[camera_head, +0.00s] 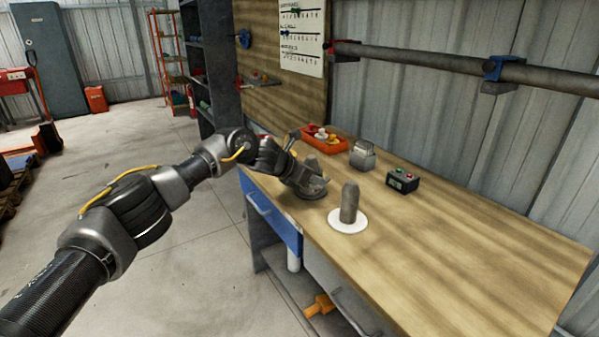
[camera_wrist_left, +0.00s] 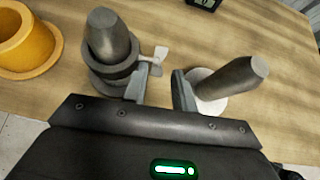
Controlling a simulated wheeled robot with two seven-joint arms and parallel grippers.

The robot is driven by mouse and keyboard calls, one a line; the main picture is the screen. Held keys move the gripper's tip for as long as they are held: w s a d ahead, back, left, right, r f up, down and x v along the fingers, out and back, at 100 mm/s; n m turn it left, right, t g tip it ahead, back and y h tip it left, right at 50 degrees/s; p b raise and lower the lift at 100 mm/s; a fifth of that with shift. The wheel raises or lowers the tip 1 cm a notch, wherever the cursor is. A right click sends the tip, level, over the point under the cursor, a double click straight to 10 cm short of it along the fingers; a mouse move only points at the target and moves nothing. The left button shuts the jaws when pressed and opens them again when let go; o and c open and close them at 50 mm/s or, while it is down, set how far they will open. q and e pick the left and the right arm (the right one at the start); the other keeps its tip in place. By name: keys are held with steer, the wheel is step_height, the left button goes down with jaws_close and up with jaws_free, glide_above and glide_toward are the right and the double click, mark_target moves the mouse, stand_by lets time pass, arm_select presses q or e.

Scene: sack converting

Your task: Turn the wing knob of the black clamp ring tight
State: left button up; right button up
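The black clamp ring (camera_wrist_left: 108,68) sits around the base of a dark grey tapered post (camera_wrist_left: 108,32) in the left wrist view. Its pale wing knob (camera_wrist_left: 154,60) sticks out to the right. My left gripper (camera_wrist_left: 160,77) is open, its fingers apart, with the knob just beyond the fingertips, nearer the left finger. I cannot tell if that finger touches it. In the head view my left gripper (camera_head: 290,168) is at the post and ring (camera_head: 305,188) and partly hides them. My right gripper is not in view.
A second grey post (camera_wrist_left: 232,78) on a white disc stands close by the right finger; it also shows in the head view (camera_head: 349,203). A yellow flanged collar (camera_wrist_left: 28,42) is at the left. A black button box (camera_head: 402,180) and an orange tray (camera_head: 325,141) stand farther back. The right bench is clear.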

arm_select(q)
steer(key=v, duration=0.7)
